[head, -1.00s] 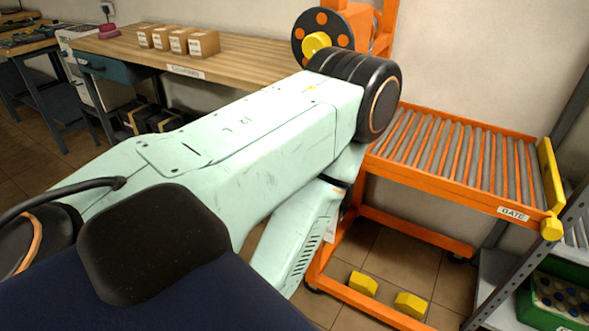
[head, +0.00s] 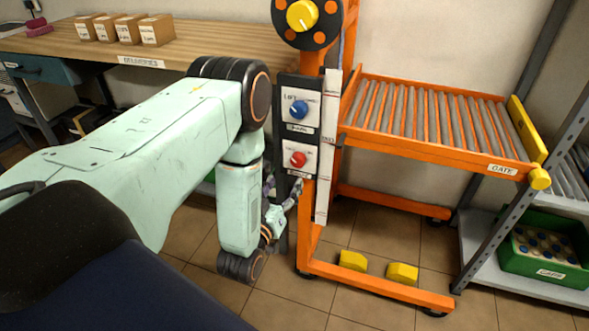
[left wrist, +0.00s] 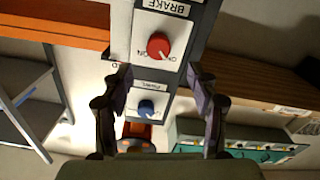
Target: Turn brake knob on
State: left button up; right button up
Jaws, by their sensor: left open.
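The red brake knob (head: 298,159) is on the lower white plate of a dark control panel on the orange lift frame. It also shows in the left wrist view (left wrist: 158,45), beside an upside-down BRAKE label. I cannot clearly tell which mark it points to. A blue knob (head: 299,109) sits above it in the head view. My left gripper (head: 284,196) is just below and left of the red knob in the head view, partly hidden. In the left wrist view my left gripper (left wrist: 160,77) is open and empty, apart from the red knob. My right gripper is not visible.
A large yellow knob (head: 301,15) on a black disc is above the panel. An orange roller table (head: 415,152) with a yellow gate (head: 526,130) stands right. A wooden bench (head: 215,47) with boxes is behind. A green crate (head: 545,272) sits on the right shelf.

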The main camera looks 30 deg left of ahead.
aim_at(296, 164)
pick_arm(q)
jog(key=b+x, duration=0.1)
jog(key=x, duration=0.6)
jog(key=shift+d+b, duration=0.2)
jog(key=shift+b, duration=0.2)
jog(key=shift+w+a, duration=0.1)
jog(key=shift+w, duration=0.4)
jog(key=c, duration=1.2)
jog(key=shift+o, duration=0.2)
